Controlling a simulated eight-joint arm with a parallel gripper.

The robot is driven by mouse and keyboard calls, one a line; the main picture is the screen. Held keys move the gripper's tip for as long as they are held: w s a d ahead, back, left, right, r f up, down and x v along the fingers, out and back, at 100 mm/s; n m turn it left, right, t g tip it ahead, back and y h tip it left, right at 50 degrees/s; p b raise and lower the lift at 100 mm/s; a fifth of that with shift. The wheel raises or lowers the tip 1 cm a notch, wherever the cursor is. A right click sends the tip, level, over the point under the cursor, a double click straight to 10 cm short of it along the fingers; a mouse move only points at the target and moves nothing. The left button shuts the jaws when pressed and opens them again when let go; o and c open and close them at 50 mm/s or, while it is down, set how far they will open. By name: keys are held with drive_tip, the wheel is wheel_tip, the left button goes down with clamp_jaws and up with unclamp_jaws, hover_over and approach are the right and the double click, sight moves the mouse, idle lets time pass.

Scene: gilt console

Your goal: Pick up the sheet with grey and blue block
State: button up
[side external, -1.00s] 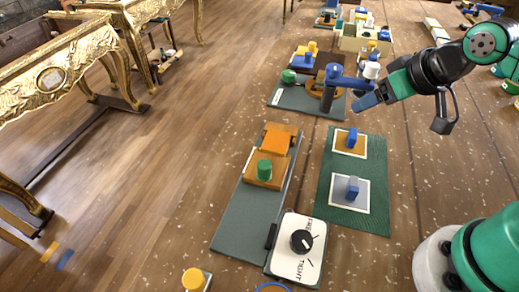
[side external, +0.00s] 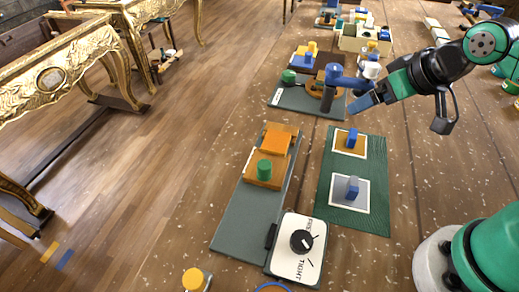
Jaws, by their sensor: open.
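The grey sheet (side external: 337,200) has a white border and a blue block (side external: 352,188) standing on it. It lies on the near half of a dark green mat (side external: 372,220). A similar sheet with an orange-yellow field (side external: 342,150) and its own blue block lies on the far half. My gripper (side external: 354,98) is open, above and beyond the mat's far end, well apart from the grey sheet. Its blue fingers overlap the far board's parts in the picture, so their exact gap is hard to see.
Left of the mat lies a long grey board (side external: 238,225) with orange blocks and a green knob. A white dial plate (side external: 285,262) is nearer. Bare table lies right of the mat.

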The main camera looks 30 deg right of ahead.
drive_tip(key=n+g, duration=0.6)
drive_tip(key=n, duration=0.2)
hover_over(354, 183)
drive_tip(key=f, duration=0.7)
drive_tip(key=shift+w+d, duration=0.15)
drive_tip(key=shift+w, duration=0.25)
drive_tip(key=shift+s+f+n+g, duration=0.4)
drive_tip(key=shift+n+g, duration=0.2)
drive_tip(key=shift+f, duration=2.7)
clamp_jaws()
